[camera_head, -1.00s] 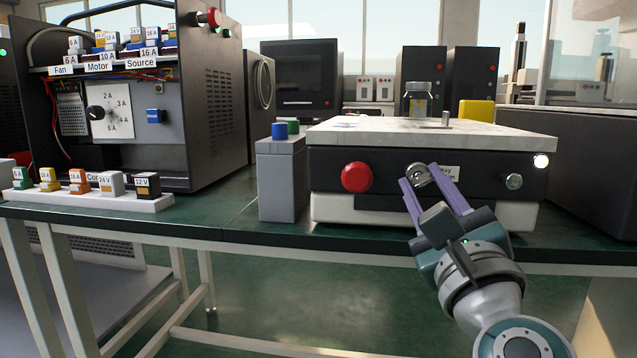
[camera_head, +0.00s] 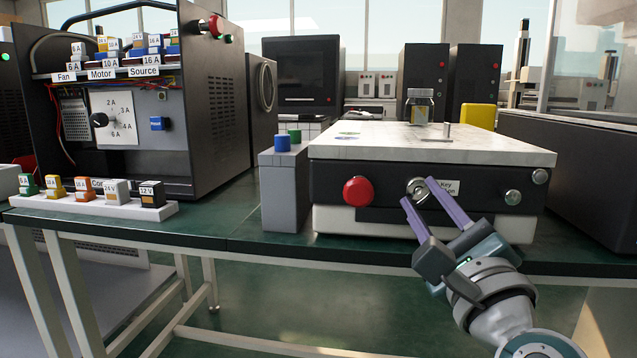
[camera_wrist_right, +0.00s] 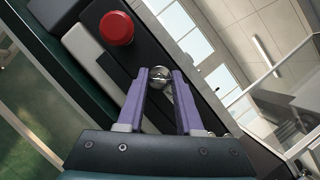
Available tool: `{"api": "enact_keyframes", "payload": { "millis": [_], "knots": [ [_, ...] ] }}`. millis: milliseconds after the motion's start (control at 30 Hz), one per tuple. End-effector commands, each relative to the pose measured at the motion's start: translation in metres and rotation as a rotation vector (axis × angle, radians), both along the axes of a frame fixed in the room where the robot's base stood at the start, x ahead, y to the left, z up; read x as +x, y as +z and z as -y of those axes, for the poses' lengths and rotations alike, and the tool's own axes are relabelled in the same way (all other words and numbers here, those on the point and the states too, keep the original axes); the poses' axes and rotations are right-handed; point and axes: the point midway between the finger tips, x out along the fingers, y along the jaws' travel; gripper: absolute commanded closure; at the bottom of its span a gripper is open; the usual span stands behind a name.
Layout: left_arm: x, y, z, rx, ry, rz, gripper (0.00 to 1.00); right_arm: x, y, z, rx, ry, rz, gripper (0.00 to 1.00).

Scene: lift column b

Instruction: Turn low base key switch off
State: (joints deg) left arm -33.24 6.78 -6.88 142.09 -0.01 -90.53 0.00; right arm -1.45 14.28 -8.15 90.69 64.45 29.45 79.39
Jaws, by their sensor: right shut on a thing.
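The low base (camera_head: 330,178) is a dark box with a pale top on the green table. Its key switch (camera_head: 414,186) is a round metal lock on the front, next to a partly covered label reading "Key" (camera_head: 446,186). My right gripper (camera_head: 417,191) has its purple fingertips on either side of the key and is shut on it. In the right wrist view the key switch (camera_wrist_right: 158,76) shows between the two fingertips. The key's exact angle is hard to tell. My left gripper is not in view.
A red button (camera_head: 358,191) is left of the key switch. A small lamp (camera_head: 540,176) and a metal knob (camera_head: 513,197) are to the right. A jar (camera_head: 419,106) stands on top. A grey block (camera_head: 284,190) and an electrical cabinet (camera_head: 215,100) stand to the left.

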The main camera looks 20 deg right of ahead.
Motion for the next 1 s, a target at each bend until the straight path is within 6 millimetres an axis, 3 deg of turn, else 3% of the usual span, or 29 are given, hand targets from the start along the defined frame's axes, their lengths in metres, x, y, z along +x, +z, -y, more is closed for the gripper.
{"api": "enact_keyframes", "payload": {
  "millis": [33,500,1000],
  "knots": [
    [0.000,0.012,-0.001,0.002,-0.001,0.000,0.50,0.000,0.006,0.001,-0.039,-0.001,-0.026,1.00],
    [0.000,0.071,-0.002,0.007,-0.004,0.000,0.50,-0.001,0.009,0.001,-0.410,0.000,-0.254,1.00],
    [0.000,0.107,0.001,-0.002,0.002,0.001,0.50,-0.001,0.006,0.001,-0.647,-0.001,-0.398,1.00]
  ]
}}
